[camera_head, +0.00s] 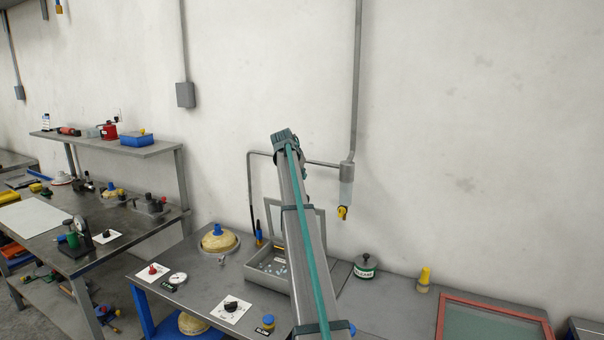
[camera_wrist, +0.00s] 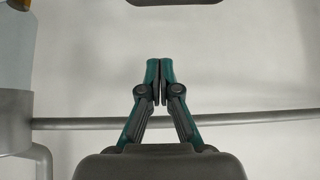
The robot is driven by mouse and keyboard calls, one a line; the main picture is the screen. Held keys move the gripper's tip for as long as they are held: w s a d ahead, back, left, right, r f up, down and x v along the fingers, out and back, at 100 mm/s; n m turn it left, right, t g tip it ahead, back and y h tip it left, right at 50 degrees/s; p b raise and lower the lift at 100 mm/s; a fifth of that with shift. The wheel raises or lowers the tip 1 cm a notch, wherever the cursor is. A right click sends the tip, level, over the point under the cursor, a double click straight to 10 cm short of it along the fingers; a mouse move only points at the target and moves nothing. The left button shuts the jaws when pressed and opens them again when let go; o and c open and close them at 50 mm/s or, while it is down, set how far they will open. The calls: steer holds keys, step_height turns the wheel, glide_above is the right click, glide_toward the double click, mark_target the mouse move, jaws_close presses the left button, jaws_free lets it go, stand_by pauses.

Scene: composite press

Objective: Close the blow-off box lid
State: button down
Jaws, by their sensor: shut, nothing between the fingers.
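The blow-off box (camera_head: 254,275) is a grey open-topped box on the bench, with small pale pieces inside. Its framed lid (camera_head: 318,222) stands raised at the back, and my arm hides part of the lid and of the box's right side. My gripper (camera_wrist: 160,82) has its two teal fingers together and empty in the wrist view, in front of the wall and a horizontal pipe. In the head view my arm rises past the box, its upper end well above the lid; the fingers are not clear there. The lid cannot be made out in the wrist view.
A grey pipe (camera_head: 325,163) runs along the wall above the box, with a clear, yellow-ended filter (camera_head: 344,200) to the right. A dark-lidded pot (camera_head: 364,267) stands right.

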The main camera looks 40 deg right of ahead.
steer(key=p+x, duration=0.2)
steer(key=x, duration=0.5)
steer(key=shift+s+a+f+p, duration=0.2)
steer(key=shift+s+a+p, duration=0.1)
steer(key=shift+a, duration=0.3)
steer(key=shift+s+a+f+p, duration=0.2)
steer(key=shift+s+a+f, duration=0.1)
steer(key=shift+a, duration=0.3)
steer(key=shift+s+a+f+p, duration=0.15)
steer(key=shift+s+a+p, duration=0.15)
steer(key=shift+a, duration=0.3)
